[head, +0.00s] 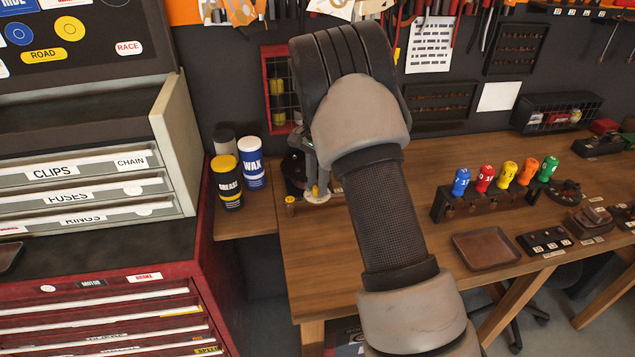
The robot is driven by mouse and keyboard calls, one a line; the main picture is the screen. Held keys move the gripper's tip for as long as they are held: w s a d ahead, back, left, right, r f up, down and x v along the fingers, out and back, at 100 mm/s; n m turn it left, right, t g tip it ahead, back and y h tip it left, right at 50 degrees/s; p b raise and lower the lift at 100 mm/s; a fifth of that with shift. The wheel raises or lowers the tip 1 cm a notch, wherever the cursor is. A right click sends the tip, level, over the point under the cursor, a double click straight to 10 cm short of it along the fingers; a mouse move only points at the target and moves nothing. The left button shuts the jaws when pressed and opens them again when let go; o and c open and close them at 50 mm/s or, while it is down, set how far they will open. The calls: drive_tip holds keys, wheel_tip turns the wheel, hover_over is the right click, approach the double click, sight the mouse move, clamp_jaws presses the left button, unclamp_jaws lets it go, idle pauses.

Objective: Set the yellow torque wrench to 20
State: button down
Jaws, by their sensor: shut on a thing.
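My gripper (317,188) points down over the left part of the wooden bench, largely hidden behind my own arm. It is shut on a small yellow-ended part, of which only a little shows; I cannot tell whether this is the torque wrench. A short brass-yellow piece (290,206) shows just left of the fingers, and I cannot tell whether it belongs to the same thing. A yellow numbered handle (508,175) stands upright in a dark rack (466,206) to the right, between red and orange handles. No setting of 20 is readable.
The wooden bench (385,315) holds a brown tray (486,248) and a dark block with several small buttons (545,240). Grease (226,182) and wax (251,163) tubs stand at the left. A red tool chest (120,315) stands left of the bench. Tools hang on the back wall.

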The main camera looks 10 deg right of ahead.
drive_tip(key=c, duration=1.5)
unclamp_jaws()
drive_tip(key=shift+c, duration=0.2)
wheel_tip(320, 180, up, 18)
drive_tip(key=shift+f, duration=0.25)
